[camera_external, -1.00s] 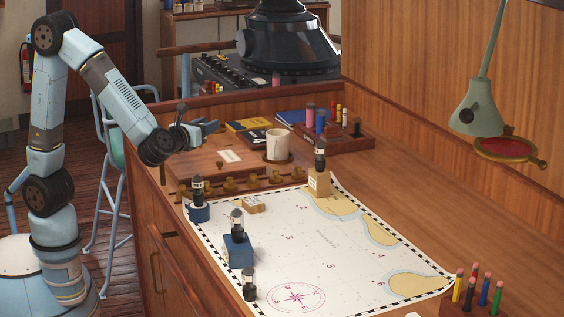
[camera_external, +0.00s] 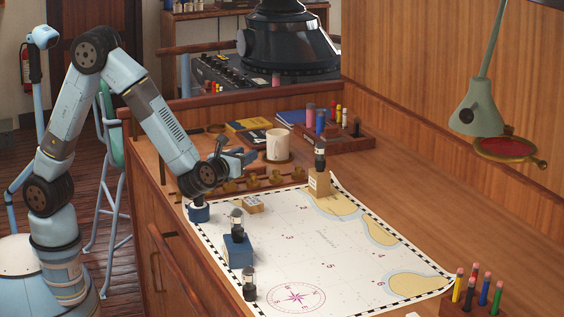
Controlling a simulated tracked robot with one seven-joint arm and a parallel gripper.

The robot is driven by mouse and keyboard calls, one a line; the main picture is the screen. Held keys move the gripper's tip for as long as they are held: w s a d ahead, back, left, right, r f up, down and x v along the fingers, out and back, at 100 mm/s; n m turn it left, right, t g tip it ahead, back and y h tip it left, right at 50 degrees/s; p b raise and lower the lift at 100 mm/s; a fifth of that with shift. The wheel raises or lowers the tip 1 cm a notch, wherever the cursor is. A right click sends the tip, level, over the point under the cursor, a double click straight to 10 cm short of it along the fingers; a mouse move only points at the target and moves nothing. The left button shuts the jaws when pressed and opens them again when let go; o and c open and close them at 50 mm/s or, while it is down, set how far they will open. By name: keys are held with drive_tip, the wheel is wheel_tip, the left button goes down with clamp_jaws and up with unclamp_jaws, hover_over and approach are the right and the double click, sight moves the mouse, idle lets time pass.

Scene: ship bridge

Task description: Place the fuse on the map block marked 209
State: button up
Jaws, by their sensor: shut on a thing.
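My gripper (camera_external: 250,157) is shut, held above the back left of the chart near the wooden rack. The thing between its fingers is too small to make out, so I cannot confirm it is the fuse. A small tan block (camera_external: 252,205) lies on the chart below and right of my wrist. A taller tan block (camera_external: 319,184) with a pale label carries a dark, white-banded piece (camera_external: 320,156). A blue block (camera_external: 238,252) carries a similar piece (camera_external: 237,225). A round blue block (camera_external: 198,213) is partly hidden by my arm. Block numbers are unreadable.
The chart (camera_external: 300,262) covers the desk's front. Another dark piece (camera_external: 249,285) stands at its left edge. A white mug (camera_external: 278,145) and a rack of coloured cylinders (camera_external: 350,142) stand behind. A pencil holder (camera_external: 468,303) and a lamp (camera_external: 478,108) are right. The chart's middle is clear.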

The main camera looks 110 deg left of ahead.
drive_tip(key=w+f, duration=0.1)
drive_tip(key=w+a+f, duration=0.1)
drive_tip(key=f, duration=0.1)
drive_tip(key=w+f, duration=0.1)
drive_tip(key=shift+w+a+f, duration=0.15)
drive_tip(key=shift+w+f, duration=0.1)
drive_tip(key=shift+f, duration=0.1)
wheel_tip(320, 180, down, 3)
drive_tip(key=shift+r, duration=0.1)
drive_tip(key=o, duration=1)
drive_tip(key=shift+o, duration=0.2)
drive_tip(key=d, duration=0.4)
drive_tip(key=s+d, duration=0.1)
drive_tip(key=d, duration=0.3)
drive_tip(key=s+d, duration=0.1)
drive_tip(key=d, duration=0.3)
drive_tip(key=shift+s, duration=0.2)
drive_tip(key=shift+a+r, duration=0.1)
drive_tip(key=shift+r, duration=0.05)
